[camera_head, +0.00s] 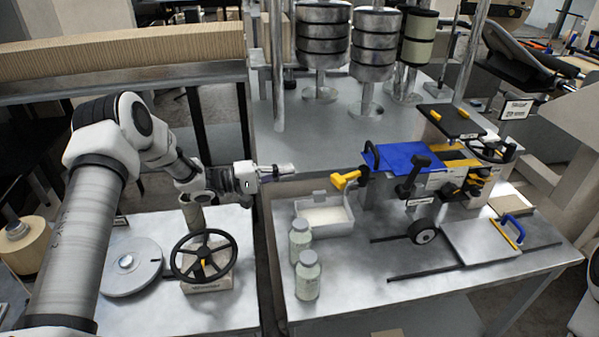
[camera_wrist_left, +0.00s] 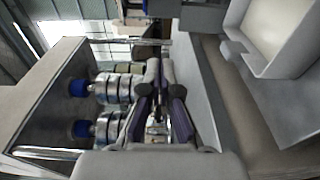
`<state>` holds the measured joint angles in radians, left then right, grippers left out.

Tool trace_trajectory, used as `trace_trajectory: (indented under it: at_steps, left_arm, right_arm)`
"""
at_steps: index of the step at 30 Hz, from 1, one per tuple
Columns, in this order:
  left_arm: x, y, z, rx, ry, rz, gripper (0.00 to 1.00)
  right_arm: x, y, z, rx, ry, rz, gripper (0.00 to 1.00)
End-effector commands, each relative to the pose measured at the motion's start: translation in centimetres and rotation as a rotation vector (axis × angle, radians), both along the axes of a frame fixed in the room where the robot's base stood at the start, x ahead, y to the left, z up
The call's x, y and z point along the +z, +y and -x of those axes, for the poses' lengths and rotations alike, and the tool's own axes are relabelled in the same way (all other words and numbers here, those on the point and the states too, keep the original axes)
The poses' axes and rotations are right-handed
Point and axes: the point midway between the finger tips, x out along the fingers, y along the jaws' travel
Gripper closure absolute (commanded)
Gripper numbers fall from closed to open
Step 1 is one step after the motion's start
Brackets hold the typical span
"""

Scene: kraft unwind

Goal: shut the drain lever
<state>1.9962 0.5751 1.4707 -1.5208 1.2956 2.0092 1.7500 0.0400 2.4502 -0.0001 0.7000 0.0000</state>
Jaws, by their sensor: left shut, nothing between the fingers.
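A yellow-handled lever (camera_head: 345,180), which looks like the drain lever, sticks out at the left end of the machine on the right table. It is just above the back right corner of a pale tray (camera_head: 326,217). My left gripper (camera_head: 292,170) is shut and empty. In the picture it is left of the yellow lever and a little higher, with a gap between them. The left wrist view shows the closed fingers (camera_wrist_left: 159,78) and the tray (camera_wrist_left: 287,45) at the upper right. I cannot make out the lever there. My right gripper is not in view.
Two capped jars (camera_head: 308,275) stand in front of the tray. A blue cover (camera_head: 395,157) and a black-handled lever (camera_head: 413,177) are right of the yellow lever. A black handwheel (camera_head: 203,256) stands on the left table. A gap separates the tables.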

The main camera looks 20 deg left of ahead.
Motion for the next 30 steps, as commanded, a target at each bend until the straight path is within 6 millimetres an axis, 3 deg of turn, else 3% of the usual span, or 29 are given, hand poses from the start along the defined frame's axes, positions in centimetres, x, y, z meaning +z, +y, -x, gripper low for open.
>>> trace_trajectory:
  at_steps: [12,19,30]
  left_arm:
    - [0.3,-7.0,-5.6,-0.005,0.001,-0.002,1.0]
    - [0.3,-9.4,-3.3,-0.002,0.001,0.001,1.0]
    - [0.0,-9.7,-3.1,0.0,0.0,0.0,1.0]
  right_arm:
    - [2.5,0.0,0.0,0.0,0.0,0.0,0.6]
    - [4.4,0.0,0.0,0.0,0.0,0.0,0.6]
    - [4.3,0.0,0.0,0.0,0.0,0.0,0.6]
